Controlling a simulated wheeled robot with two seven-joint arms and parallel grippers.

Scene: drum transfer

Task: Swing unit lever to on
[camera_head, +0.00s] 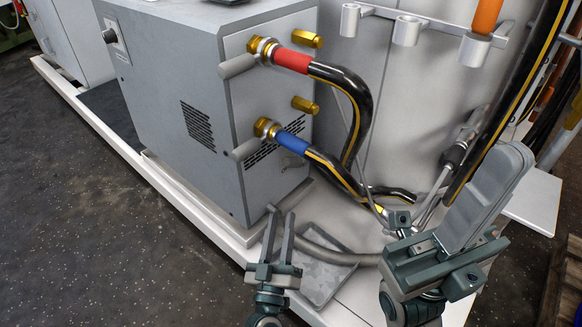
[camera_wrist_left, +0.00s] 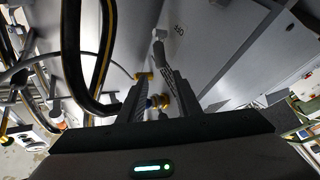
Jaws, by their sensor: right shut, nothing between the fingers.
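The grey unit (camera_head: 170,70) stands on a white platform at the upper left in the head view. My left gripper (camera_head: 281,214) is open and empty, fingers upward, in front of the unit's lower right. My right gripper (camera_head: 507,160) is shut and empty at the right.
A red-banded hose (camera_head: 293,60) and a blue-banded hose (camera_head: 291,143) leave the unit's front face and curve right. Brass fittings and grey stubs project there. A grey tray (camera_head: 325,280) lies below. A rail with holders (camera_head: 406,30) is at top right. The floor (camera_head: 80,220) at left is clear.

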